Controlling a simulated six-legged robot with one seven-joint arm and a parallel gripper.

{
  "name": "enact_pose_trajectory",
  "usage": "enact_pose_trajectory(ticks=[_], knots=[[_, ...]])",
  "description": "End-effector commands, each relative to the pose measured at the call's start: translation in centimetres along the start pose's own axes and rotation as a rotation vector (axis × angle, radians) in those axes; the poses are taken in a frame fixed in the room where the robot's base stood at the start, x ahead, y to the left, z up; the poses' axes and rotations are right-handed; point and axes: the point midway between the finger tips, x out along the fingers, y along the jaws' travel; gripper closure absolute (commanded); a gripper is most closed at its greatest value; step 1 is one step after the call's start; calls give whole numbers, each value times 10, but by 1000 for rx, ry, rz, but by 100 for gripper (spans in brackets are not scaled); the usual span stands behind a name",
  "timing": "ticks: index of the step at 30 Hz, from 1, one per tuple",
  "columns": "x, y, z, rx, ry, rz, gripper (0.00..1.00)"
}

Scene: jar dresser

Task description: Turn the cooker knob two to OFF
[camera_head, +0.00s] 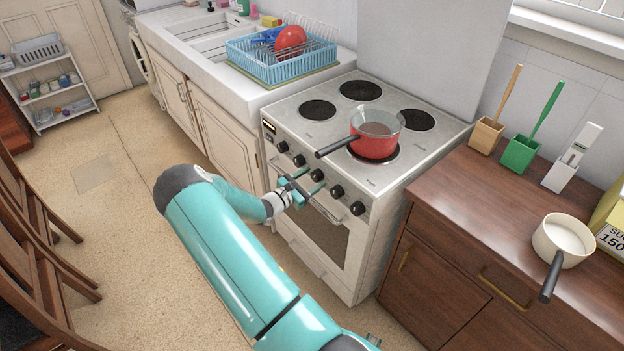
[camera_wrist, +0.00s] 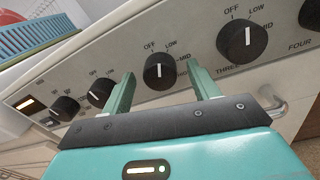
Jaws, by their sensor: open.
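The cooker knob two (camera_wrist: 159,70) is a black dial with a white pointer line on the cooker's front panel. I take it as knob two because it is just left of the knob labelled THREE; its own name label is not readable. OFF, LOW and MID are printed around it, and its line points roughly up between OFF and LOW. In the head view it is the middle knob (camera_head: 318,175). My gripper (camera_wrist: 160,84) is open, with one teal finger on each side of this knob in the picture. I cannot tell whether they touch it.
Other knobs stand close by, including knob three (camera_wrist: 242,42). The oven handle (camera_head: 308,196) runs below the panel. A red pan (camera_head: 374,142) sits on a burner, its handle overhanging the front. A wooden counter (camera_head: 450,205) is at right. Chairs (camera_head: 35,235) stand at left.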

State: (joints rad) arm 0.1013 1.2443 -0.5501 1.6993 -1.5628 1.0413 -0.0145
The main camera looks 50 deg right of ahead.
Motion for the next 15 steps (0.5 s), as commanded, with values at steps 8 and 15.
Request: enact_pose_trajectory(ticks=[8, 15], knots=[[7, 1, 0, -1, 1, 2, 40], [7, 0, 0, -1, 1, 2, 67]])
